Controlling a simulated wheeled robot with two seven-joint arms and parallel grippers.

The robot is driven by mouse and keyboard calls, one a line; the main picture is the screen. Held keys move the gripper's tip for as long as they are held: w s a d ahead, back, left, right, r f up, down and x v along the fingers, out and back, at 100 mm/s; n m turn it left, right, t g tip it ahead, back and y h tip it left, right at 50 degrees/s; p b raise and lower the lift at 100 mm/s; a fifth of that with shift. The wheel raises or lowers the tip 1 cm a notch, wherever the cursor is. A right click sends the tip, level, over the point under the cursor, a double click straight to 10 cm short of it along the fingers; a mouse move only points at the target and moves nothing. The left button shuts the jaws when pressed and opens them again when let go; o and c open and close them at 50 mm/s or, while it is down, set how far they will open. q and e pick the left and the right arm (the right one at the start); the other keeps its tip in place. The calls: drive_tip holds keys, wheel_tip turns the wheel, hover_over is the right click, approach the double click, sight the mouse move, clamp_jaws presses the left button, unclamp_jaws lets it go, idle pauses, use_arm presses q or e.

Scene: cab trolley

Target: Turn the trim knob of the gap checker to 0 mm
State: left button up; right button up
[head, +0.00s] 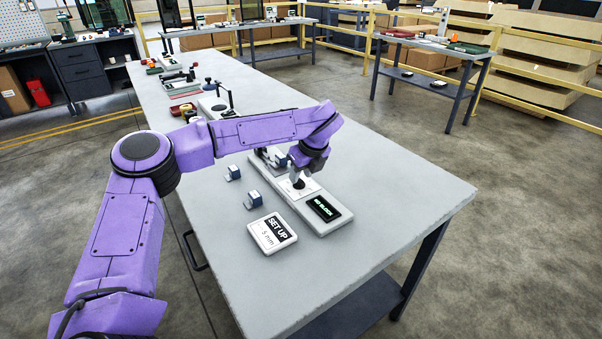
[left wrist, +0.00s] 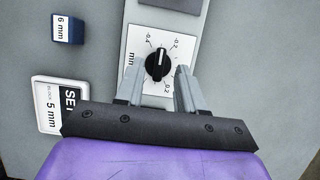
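The gap checker (head: 330,225) is a long pale grey unit on the table, with a dark display (head: 323,208) reading "NO BLOCK". Its trim knob (left wrist: 158,65) is black with a white pointer line, on a white scale plate (left wrist: 150,85) marked -0.4, -0.2 and 0.2. The line points up in the left wrist view, between the -0.4 and -0.2 marks. My left gripper (head: 298,182) is over the plate. In the left wrist view its fingers (left wrist: 160,75) are apart, one on each side of the knob's near side, with nothing between their tips visibly gripped. My right gripper is not in view.
A "SET UP 5 mm" card (head: 271,233) lies left of the checker. Two small blue and white blocks (head: 253,199) (head: 233,172) stand beside it; one reads 6 mm (left wrist: 67,28). Other tools crowd the table's far end. The table's right side (head: 400,190) is clear.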

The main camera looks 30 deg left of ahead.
use_arm(q)
drive_tip(key=shift+w+a+f, duration=0.2)
drive_tip(key=shift+a+f, duration=0.05)
drive_tip(key=shift+f, duration=0.35)
drive_tip(key=shift+s+a+f, duration=0.1)
drive_tip(key=shift+s+f, duration=0.05)
drive_tip(key=shift+s, duration=0.05)
drive_tip(key=shift+w, duration=0.1)
clamp_jaws()
